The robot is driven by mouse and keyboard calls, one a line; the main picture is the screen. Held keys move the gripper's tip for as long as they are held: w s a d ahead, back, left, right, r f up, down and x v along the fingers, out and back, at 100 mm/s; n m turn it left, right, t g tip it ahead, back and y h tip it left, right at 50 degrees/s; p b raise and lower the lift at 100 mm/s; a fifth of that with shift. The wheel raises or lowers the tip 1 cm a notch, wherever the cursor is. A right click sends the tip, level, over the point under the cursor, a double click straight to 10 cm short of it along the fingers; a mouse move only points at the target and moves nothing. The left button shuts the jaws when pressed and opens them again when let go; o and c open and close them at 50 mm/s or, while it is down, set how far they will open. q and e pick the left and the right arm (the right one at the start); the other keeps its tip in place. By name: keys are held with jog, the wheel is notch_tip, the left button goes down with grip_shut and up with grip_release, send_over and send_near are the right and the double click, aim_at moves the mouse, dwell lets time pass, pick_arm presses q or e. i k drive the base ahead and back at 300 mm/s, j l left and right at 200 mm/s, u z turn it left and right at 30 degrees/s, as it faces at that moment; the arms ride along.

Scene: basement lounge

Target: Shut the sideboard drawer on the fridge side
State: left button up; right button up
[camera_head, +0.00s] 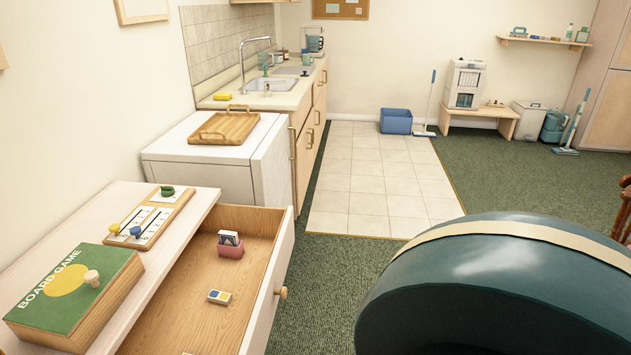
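The pale wood sideboard (178,232) stands along the left wall. Its drawer at the end toward the white fridge (262,170) is pulled far out, with its inside showing. The drawer front (268,309) is pale and faces right, with a round wooden knob (282,293). Inside lie a pink holder with cards (230,246) and a small blue, yellow and white box (220,297). The drawer's near end is cut off by the frame's bottom edge. Neither of my grippers is in view.
A green board game box (75,290) and a wooden scoring board (153,218) lie on the sideboard top. A wooden tray (224,127) rests on the fridge. Green carpet (325,262) is clear just right of the drawer. The floor at lower right is hidden.

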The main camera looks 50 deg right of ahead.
aim_at(179, 318)
jog(key=z, duration=1.35)
jog(key=i+u, duration=0.5)
jog(key=k, duration=0.05)
